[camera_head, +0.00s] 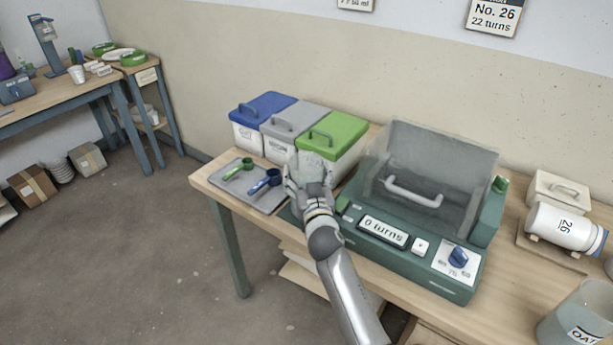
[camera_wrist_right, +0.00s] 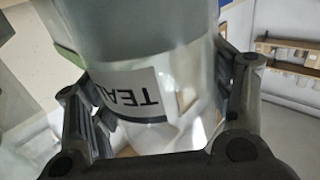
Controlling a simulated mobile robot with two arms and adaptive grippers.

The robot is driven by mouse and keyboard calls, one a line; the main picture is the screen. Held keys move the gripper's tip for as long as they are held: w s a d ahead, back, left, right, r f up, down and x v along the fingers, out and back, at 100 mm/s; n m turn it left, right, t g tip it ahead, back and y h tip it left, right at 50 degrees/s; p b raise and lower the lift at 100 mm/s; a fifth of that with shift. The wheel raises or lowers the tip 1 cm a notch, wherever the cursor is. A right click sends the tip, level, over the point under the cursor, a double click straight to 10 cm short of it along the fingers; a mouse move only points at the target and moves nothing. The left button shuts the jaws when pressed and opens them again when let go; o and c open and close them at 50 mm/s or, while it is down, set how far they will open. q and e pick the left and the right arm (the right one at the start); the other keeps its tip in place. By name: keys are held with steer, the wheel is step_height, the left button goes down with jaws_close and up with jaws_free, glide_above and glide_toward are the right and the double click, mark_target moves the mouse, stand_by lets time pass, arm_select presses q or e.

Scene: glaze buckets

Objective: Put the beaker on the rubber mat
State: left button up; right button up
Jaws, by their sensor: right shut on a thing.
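My right gripper (camera_head: 308,180) is shut on a clear beaker (camera_wrist_right: 150,50) with a white label reading TEAL, which fills the middle of the right wrist view. The fingers sit on both sides of the beaker. In the head view the gripper is over the table, between the scoop tray and the green machine, and mostly hides the beaker. A dark green edge, perhaps the rubber mat (camera_head: 288,214), shows beneath the gripper; most of it is covered. I cannot tell whether the beaker touches it. My left gripper is not in view.
A grey tray (camera_head: 231,192) with a green and a blue scoop lies left of the gripper. Lidded bins (camera_head: 337,136) stand behind. The green machine (camera_head: 405,265), reading 0 turns, is close on the right. A bottle (camera_head: 562,229) and an OAT container (camera_head: 575,318) are farther right.

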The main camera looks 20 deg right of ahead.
stand_by(0.3)
steer(key=o, duration=1.9)
steer(key=shift+f, duration=0.15)
steer(key=shift+c, duration=0.2)
steer(key=shift+r, duration=0.2)
steer(key=shift+s+f, duration=0.15)
steer(key=shift+s, duration=0.25)
steer(key=s+a, duration=0.1)
steer(key=s, duration=1)
steer(key=shift+a+b, duration=0.25)
steer(key=shift+b, duration=0.05)
steer(key=shift+s, duration=0.1)
